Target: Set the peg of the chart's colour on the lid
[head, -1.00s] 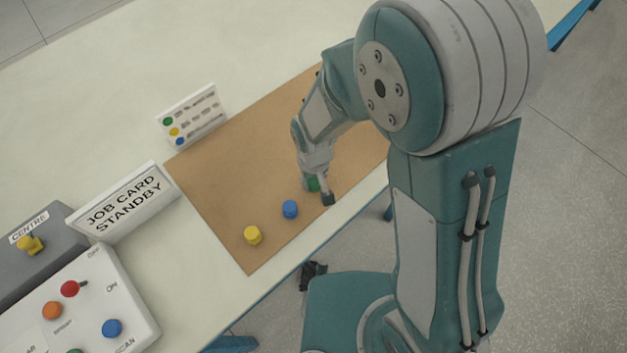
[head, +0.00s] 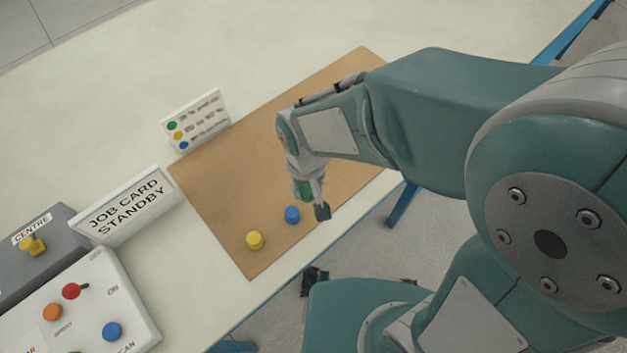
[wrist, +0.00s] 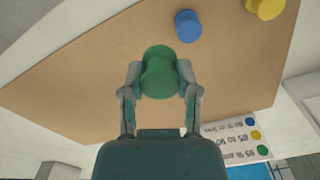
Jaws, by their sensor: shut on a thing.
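My gripper (wrist: 159,82) is shut on a green peg (wrist: 158,70), one finger on each side of it. In the head view the green peg (head: 304,189) is partly hidden by my gripper, over the brown mat. A blue peg (head: 292,214) and a yellow peg (head: 255,240) stand on the mat to the left of it. The blue peg (wrist: 187,25) and the yellow peg (wrist: 265,7) also show in the wrist view. The job card (head: 125,207) reads "JOB CARD STANDBY". I cannot make out a lid.
The brown mat (head: 215,190) lies on a pale table (head: 90,100). At the lower left are a grey box (head: 60,235) marked CENTRE with a yellow knob, and a white panel (head: 85,305) with coloured buttons and a red switch. The mat's far part is clear.

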